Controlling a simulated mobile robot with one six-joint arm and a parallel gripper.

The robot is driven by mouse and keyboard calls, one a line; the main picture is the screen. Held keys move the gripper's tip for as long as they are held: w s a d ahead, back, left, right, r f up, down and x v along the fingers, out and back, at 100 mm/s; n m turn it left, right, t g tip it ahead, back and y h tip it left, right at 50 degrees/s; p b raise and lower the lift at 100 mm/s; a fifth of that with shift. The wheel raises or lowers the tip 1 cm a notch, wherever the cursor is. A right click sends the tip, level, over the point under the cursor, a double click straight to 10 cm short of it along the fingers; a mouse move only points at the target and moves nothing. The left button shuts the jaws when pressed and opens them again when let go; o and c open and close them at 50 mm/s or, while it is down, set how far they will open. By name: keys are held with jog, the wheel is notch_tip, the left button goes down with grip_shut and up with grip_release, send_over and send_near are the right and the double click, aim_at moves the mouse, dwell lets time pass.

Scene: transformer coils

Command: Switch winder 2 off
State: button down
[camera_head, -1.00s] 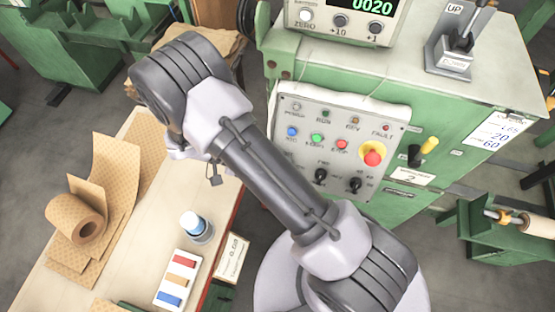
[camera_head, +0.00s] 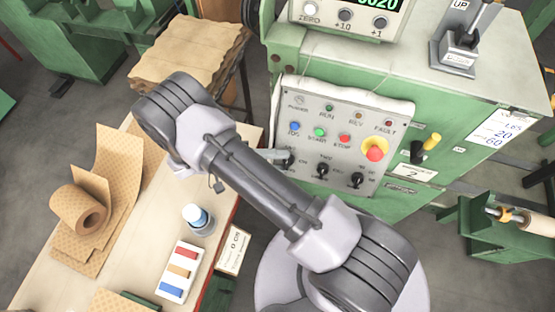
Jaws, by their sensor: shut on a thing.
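The green winder cabinet carries a plate with a 2 (camera_head: 413,173). Its grey control panel (camera_head: 345,107) has a blue button (camera_head: 295,127), a green button (camera_head: 319,132), a red button (camera_head: 344,139), a red mushroom button on yellow (camera_head: 374,152) and a row of black knobs along the bottom. My gripper (camera_head: 281,156) reaches from behind my arm and is shut on the leftmost black knob (camera_head: 289,161). My arm hides most of the gripper. The knob's setting cannot be read.
A counter (camera_head: 345,12) and a lever marked UP (camera_head: 458,50) are on the cabinet top. The bench (camera_head: 140,230) at left holds a paper roll (camera_head: 78,210), a bottle (camera_head: 198,220) and a tray of coloured blocks (camera_head: 180,272). A brown stack (camera_head: 190,62) stands behind.

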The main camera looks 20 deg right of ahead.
jog(key=c, duration=0.9)
grip_release()
jog(key=v, duration=1.2)
jog(key=shift+p, duration=0.35)
jog(key=shift+w+r, duration=0.1)
